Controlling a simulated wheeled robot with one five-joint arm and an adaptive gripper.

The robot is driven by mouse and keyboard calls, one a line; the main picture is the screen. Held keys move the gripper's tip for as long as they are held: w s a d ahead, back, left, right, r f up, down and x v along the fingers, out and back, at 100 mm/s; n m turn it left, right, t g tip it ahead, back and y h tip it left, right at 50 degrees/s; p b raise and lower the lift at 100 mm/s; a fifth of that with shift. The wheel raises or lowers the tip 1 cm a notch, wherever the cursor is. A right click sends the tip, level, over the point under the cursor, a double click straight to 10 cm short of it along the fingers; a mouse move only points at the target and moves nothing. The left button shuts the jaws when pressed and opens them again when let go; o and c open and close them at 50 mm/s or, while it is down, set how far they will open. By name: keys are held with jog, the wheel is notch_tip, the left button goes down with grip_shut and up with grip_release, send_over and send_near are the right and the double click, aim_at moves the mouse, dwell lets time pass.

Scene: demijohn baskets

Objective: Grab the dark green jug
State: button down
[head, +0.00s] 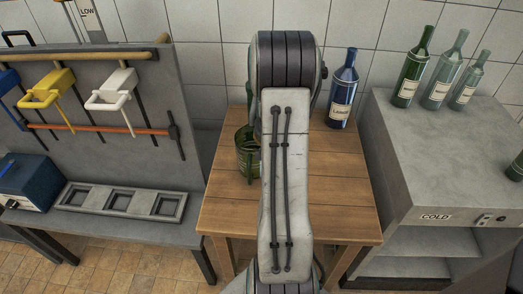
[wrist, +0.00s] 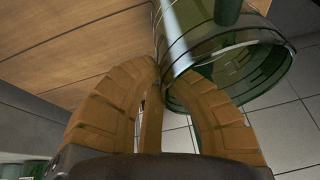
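A green glass jug (head: 246,157) stands on the wooden table (head: 340,190) in the head view, just left of my arm, which hides its right side. In the wrist view the jug (wrist: 235,75) fills the upper middle and right, its see-through wall and round rim showing. My gripper (wrist: 167,68) has two curved brown fingers whose tips come close together at the jug's near side. The right finger overlaps the jug's edge in the picture. I cannot tell whether the tips touch or pinch the glass. In the head view my arm hides the gripper.
A blue labelled bottle (head: 342,90) stands on the table right of my arm. Several green bottles stand on the grey cabinet (head: 433,135) at the right. A grey bench (head: 190,232) with a tool board is at the left. The table's front is clear.

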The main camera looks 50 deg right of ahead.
jog(key=shift+r, duration=0.2)
jog(key=s+a+r+b, duration=0.3)
jog(key=s+a+b, duration=0.3)
jog(key=s+a, duration=0.6)
jog(key=shift+a, duration=0.3)
dwell(1.1)
jog(key=shift+s+a, duration=0.15)
jog(key=shift+s, duration=0.05)
dwell(0.4)
jog(key=shift+s, duration=0.1)
dwell(0.4)
